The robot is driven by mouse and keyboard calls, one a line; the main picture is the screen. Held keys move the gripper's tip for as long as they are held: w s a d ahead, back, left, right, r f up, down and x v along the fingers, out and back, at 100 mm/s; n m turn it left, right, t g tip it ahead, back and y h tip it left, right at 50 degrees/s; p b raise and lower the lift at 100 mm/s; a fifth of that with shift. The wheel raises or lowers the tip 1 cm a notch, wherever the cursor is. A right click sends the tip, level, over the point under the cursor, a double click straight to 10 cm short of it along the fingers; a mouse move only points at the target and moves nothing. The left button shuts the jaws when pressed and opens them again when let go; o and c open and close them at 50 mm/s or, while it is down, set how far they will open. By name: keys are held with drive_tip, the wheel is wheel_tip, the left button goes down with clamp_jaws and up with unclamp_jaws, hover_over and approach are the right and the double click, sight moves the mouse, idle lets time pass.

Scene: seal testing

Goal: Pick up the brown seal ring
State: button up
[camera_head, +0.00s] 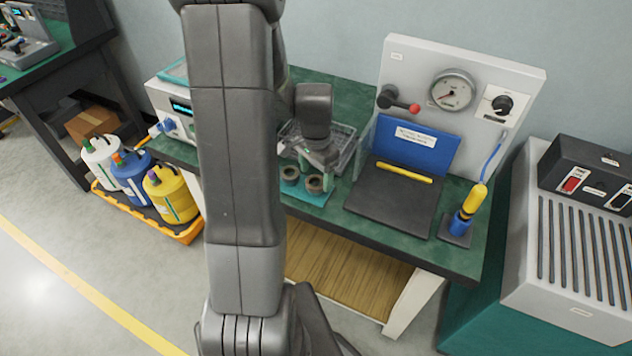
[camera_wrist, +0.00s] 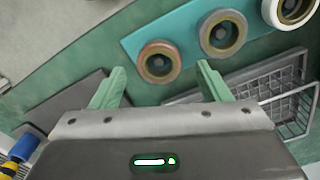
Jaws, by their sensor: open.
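The brown seal ring (camera_wrist: 159,62) lies on a teal mat (camera_wrist: 143,42) in the wrist view, at the near end of a row of three rings. A grey ring (camera_wrist: 222,33) is beside it, and a white ring (camera_wrist: 291,10) is at the upper right edge. My gripper (camera_wrist: 160,67) is open and empty, with its pale green fingers either side of the brown ring in the picture; the height gap cannot be told. In the head view my gripper (camera_head: 322,160) is above the mat, just behind the brown ring (camera_head: 315,184). The white ring is hidden there by my arm.
A wire basket (camera_wrist: 285,90) stands close to the right of my fingers. A dark plate (camera_head: 402,195) with a yellow bar (camera_head: 404,172) lies on the bench to the right. A blue and yellow tool (camera_head: 468,207) stands beyond it.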

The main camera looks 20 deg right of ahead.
drive_tip(key=shift+a+f, duration=0.1)
drive_tip(key=shift+f, duration=0.8)
drive_tip(key=c, duration=1.1)
wheel_tip(320, 180, up, 10)
drive_tip(key=shift+r, duration=0.1)
drive_tip(key=shift+s, duration=0.15)
